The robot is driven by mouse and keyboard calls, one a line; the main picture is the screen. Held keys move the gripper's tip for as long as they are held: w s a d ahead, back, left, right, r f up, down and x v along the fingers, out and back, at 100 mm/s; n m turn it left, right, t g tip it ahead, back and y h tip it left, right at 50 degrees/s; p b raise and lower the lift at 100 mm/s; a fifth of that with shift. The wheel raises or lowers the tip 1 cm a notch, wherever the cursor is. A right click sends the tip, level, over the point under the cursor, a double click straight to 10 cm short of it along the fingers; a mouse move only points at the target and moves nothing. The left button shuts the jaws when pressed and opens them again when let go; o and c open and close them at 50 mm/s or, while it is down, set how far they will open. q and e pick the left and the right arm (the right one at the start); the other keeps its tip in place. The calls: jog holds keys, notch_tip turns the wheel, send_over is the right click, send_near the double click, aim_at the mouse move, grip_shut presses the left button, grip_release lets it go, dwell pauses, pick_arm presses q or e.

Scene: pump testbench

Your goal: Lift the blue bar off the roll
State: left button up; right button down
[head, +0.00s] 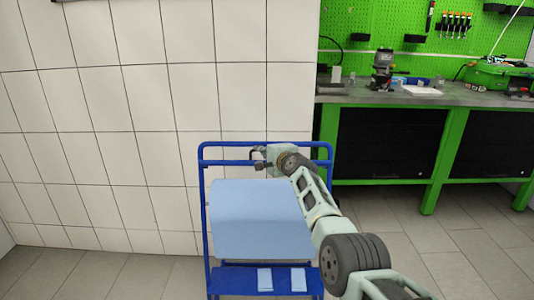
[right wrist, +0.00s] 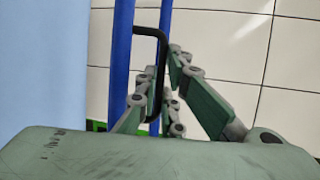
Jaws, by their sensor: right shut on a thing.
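The light blue roll (head: 262,218) sits in a blue frame in the head view. The blue bar (head: 222,163) runs across just above the roll, below the frame's top rail. In the right wrist view the bar (right wrist: 122,45) runs upright in the picture beside the roll (right wrist: 45,65). A bent black handle (right wrist: 150,32) joins the bar. My right gripper (head: 262,159) is at the bar, over the roll's top edge. Its fingers (right wrist: 160,88) are shut on the black handle. The handle's lower end is partly hidden by the fingers. My left gripper is not in view.
The frame's top rail (head: 225,144) runs close behind the bar. A lower blue shelf (head: 235,279) holds two light blue pieces. A white tiled wall (head: 120,110) stands behind. A green workbench (head: 430,190) with tools stands at right. Floor (head: 395,235) is open between.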

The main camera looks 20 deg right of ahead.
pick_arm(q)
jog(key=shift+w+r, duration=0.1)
pick_arm(e)
jog(key=shift+w+d+r+t, duration=0.15)
jog(key=shift+d+r, duration=0.05)
jog(key=shift+r, duration=0.4)
jog(key=shift+w+d+r+t, duration=0.1)
jog(key=shift+d+r+t, duration=0.05)
jog(key=shift+r, duration=0.4)
jog(key=c, duration=2.2)
grip_release()
jog(key=shift+w+f, duration=0.1)
jog(key=o, duration=0.3)
jog(key=shift+w+a+f, duration=0.1)
jog(key=shift+w+f, duration=0.2)
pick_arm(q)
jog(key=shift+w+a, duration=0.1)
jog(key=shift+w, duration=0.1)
pick_arm(e)
jog(key=shift+s+f, duration=0.1)
jog(key=shift+s, duration=0.05)
jog(key=shift+s, duration=0.75)
jog(key=v, duration=1)
jog(key=shift+s, duration=0.15)
